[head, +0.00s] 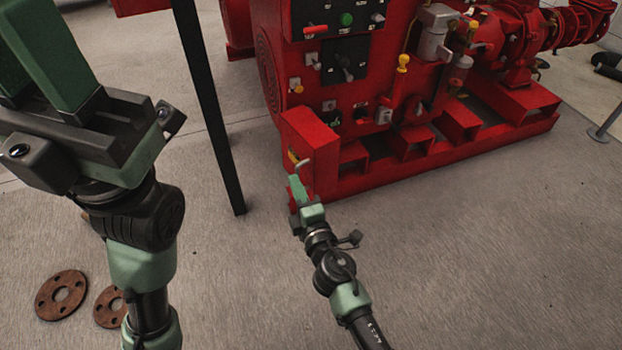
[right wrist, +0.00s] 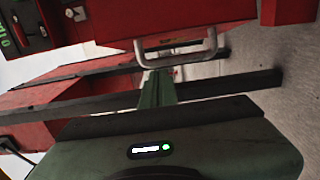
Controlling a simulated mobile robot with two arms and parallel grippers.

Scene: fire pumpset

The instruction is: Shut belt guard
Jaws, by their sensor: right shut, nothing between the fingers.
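The belt guard appears to be the red box-like cover (head: 312,148) at the near left corner of the red pumpset, with a pale bar handle (head: 303,163). In the right wrist view a grey U-shaped handle (right wrist: 176,50) sits on the lower edge of a red panel (right wrist: 150,22). My right gripper (head: 295,182) is shut and empty, just in front of the cover's handle. Its green fingers (right wrist: 156,82) end close below the handle; I cannot tell whether they touch it. My left gripper (head: 40,50) is raised at upper left, fingers apart, tips cut off.
The red pumpset (head: 345,60) with its control panel fills the upper right. A dark post (head: 210,110) stands left of it. Rusty flanges (head: 61,295) lie on the floor at lower left. The concrete floor (head: 480,260) at front right is clear.

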